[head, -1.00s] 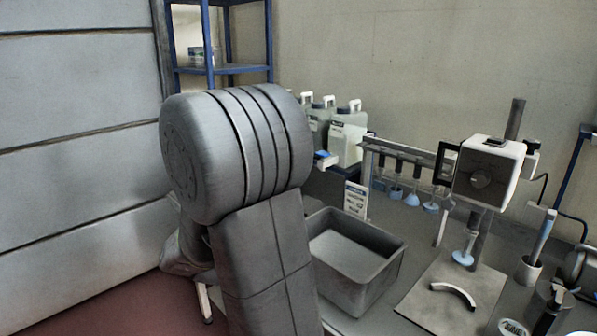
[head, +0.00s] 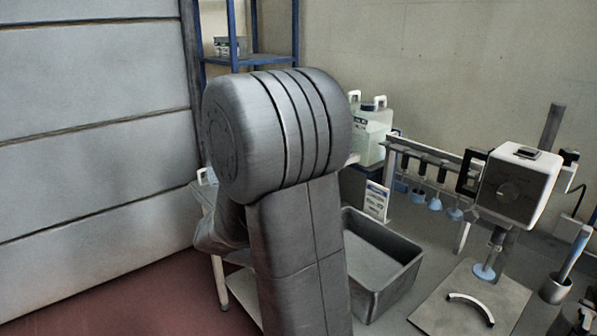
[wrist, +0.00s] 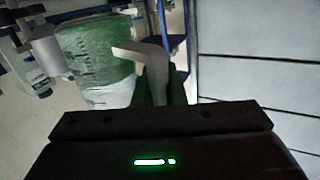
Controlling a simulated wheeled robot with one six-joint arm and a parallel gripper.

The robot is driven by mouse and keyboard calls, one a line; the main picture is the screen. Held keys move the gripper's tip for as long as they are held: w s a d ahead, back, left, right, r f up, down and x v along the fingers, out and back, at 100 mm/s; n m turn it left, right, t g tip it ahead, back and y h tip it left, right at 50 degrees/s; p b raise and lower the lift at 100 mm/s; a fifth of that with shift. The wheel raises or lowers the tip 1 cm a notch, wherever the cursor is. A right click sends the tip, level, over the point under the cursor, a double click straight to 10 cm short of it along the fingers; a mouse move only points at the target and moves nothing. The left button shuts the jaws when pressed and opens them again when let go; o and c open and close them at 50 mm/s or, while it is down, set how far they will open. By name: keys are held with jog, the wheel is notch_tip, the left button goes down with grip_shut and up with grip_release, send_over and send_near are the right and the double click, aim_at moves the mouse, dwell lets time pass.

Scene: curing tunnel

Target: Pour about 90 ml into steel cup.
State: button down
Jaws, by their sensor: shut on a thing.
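In the wrist view my gripper (wrist: 164,92) is shut on the pale handle (wrist: 152,62) of a translucent greenish-white jug (wrist: 95,55). The jug's body shows beyond the fingers, to the left of the handle. In the head view my gripper is hidden behind my own arm, and most of what it holds is hidden too. I cannot make out the steel cup in either view. I cannot tell the liquid level in the jug.
An open grey bin (head: 412,268) stands right of my arm. More jugs (head: 372,130) stand behind it. A rack of hanging blue-tipped tools (head: 430,180) and a white-headed mixer (head: 515,187) are at right. A blue shelf (head: 262,60) and panelled door (head: 90,130) are at left.

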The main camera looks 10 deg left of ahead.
jog(key=w+d+r+m+g+p, duration=0.1)
jog(key=p, duration=0.1)
jog(key=w+r+m+g+p, duration=0.1)
jog(key=r+m+p, duration=0.1)
jog(key=shift+w+d, duration=0.4)
jog(key=shift+w+d+r+m+g, duration=0.45)
jog(key=shift+w+d+m+g, duration=0.1)
jog(key=shift+w+m+g, duration=0.2)
jog(key=shift+w+d+r+m+g, duration=0.15)
jog(key=shift+w+r+m+g, duration=0.2)
jog(key=shift+r, duration=0.15)
jog(key=shift+w+d+r+m+g, duration=0.2)
jog(key=shift+r+g, duration=0.1)
jog(key=shift+r, duration=0.15)
jog(key=shift+w+r, duration=0.1)
jog(key=shift+r, duration=0.15)
jog(key=shift+w+d+r+m+g+y, duration=0.2)
jog(key=shift+w+r+m+g, duration=0.1)
jog(key=shift+r+m+g, duration=0.2)
jog(key=shift+w+d+r+m+g+y, duration=0.15)
jog(key=shift+w+r+m+g+y, duration=0.1)
jog(key=shift+r+m+g, duration=0.25)
jog(key=shift+w+d+r+p, duration=0.15)
jog(key=shift+r+p, duration=0.1)
jog(key=shift+p, duration=0.2)
jog(key=shift+w+d+r, duration=0.1)
jog(key=shift+w+d, duration=0.05)
jog(key=shift+w, duration=0.2)
dwell(0.5)
